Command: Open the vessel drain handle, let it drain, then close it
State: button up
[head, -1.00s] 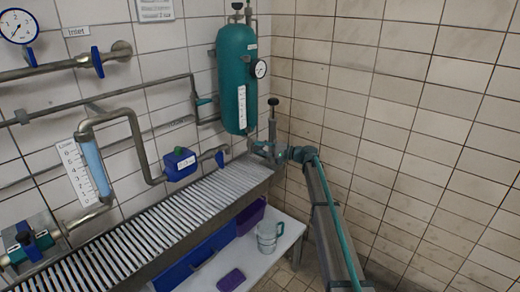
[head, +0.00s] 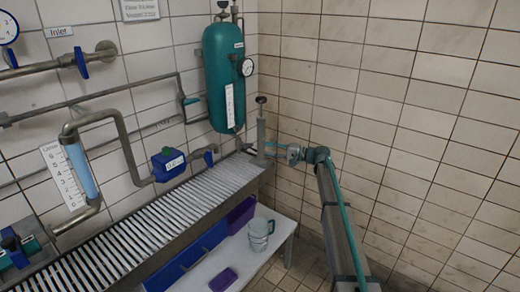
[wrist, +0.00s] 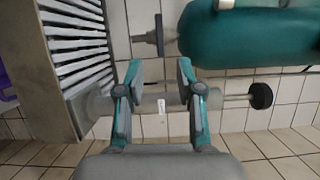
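The green vessel (head: 223,80) hangs on the tiled wall in the corner, and it also fills the top right of the wrist view (wrist: 250,40). Its drain fitting (head: 238,140) is just below it; in the wrist view a grey pipe with a bar-shaped handle (wrist: 146,38) shows off the vessel's lower end, beyond my fingertips. My gripper (head: 272,150) is open and empty, right of the drain. In the wrist view its two fingers (wrist: 159,72) stand apart, with nothing between the tips.
An upright grey cylinder with a black knob (head: 262,130) stands close by my fingers and crosses behind them in the wrist view (wrist: 158,103). The slatted grating (head: 190,190) runs left. A jug (head: 259,232) sits on the low white shelf. A blue valve box (head: 168,165) is left.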

jog(key=shift+s+d, duration=0.2)
jog(key=shift+d, duration=0.8)
jog(key=s+d+f+g+h+p, duration=0.1)
jog(key=s+d+f+h, duration=0.25)
jog(key=s+f, duration=0.8)
jog(key=s+d+f+g+h+p, duration=0.15)
jog(key=s+f+h, duration=0.25)
jog(key=s+f, duration=0.75)
jog(key=s+d+f+g+h, duration=0.1)
jog(key=s+d+f+h, duration=0.25)
jog(key=s+f, duration=0.8)
jog(key=s+d+f+g+h+p, duration=0.1)
jog(key=s+d+f, duration=0.15)
jog(key=s, duration=0.35)
jog(key=s+d+f+n+g+h, duration=0.1)
jog(key=s+f+h, duration=0.1)
jog(key=s+f, duration=0.3)
jog(key=s+d+f+g+h+p, duration=0.1)
jog(key=s+f, duration=0.1)
jog(key=s, duration=0.6)
jog(key=s+d+g+h+p, duration=0.1)
jog(key=s+d+g, duration=0.1)
jog(key=s, duration=1)
jog(key=s+d+n+g+h+p, duration=0.1)
jog(key=s+d, duration=0.1)
jog(key=s, duration=1.1)
jog(key=shift+f+n+g+h, duration=0.2)
jog(key=shift+n+g+h, duration=0.1)
jog(key=shift+g+h, duration=0.1)
